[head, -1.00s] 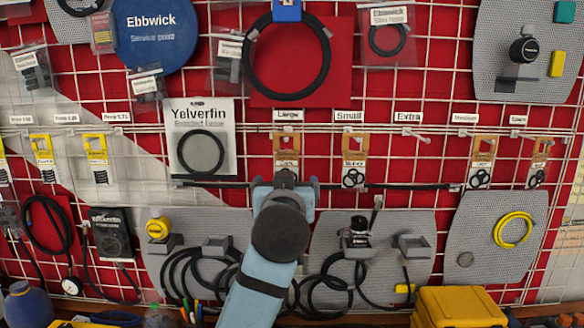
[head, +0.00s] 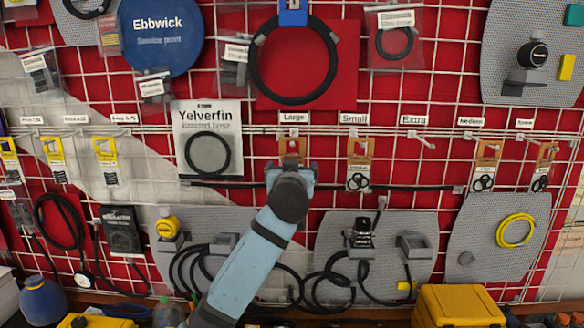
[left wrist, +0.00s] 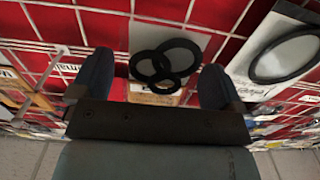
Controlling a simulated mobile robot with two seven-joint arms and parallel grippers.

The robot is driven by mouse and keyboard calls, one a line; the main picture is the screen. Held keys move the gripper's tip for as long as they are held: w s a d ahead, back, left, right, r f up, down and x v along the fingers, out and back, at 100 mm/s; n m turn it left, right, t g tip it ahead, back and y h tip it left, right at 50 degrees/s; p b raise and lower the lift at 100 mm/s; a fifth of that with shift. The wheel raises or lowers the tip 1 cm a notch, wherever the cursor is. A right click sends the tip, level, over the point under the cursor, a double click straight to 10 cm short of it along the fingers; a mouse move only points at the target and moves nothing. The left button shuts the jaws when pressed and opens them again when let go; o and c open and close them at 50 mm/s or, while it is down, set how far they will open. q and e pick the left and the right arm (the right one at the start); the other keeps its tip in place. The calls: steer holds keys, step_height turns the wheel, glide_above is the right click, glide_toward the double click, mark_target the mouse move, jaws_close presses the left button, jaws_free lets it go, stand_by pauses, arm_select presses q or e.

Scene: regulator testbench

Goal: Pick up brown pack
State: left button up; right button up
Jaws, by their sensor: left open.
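A brown pack (head: 292,148) hangs on the wire grid under the "Large" label. My left gripper (head: 291,168) is in front of it and hides its lower part. In the left wrist view, the clear bag with black rings (left wrist: 166,66) and its brown card (left wrist: 154,97) lie between the two spread fingers of my left gripper (left wrist: 157,80). The gripper is open; I cannot tell whether a finger touches the pack. Similar brown packs hang under "Small" (head: 359,150), "Medium" (head: 486,155) and the far-right label (head: 545,158). My right gripper is not in view.
A Yelverfin hose pack (head: 208,140) hangs just left of the gripper. A black hose loop (head: 293,100) hangs above. The "Extra" hook (head: 418,136) is empty. Coiled hoses and a yellow case (head: 457,305) are below.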

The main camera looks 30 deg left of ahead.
arm_select(q)
steer(key=shift+d, duration=0.1)
steer(key=shift+c, duration=1.3)
steer(key=c, duration=0.7)
steer(key=shift+r+b, duration=0.4)
steer(key=shift+r, duration=0.15)
steer(key=shift+b+v, duration=2.05)
steer(key=shift+v, duration=7)
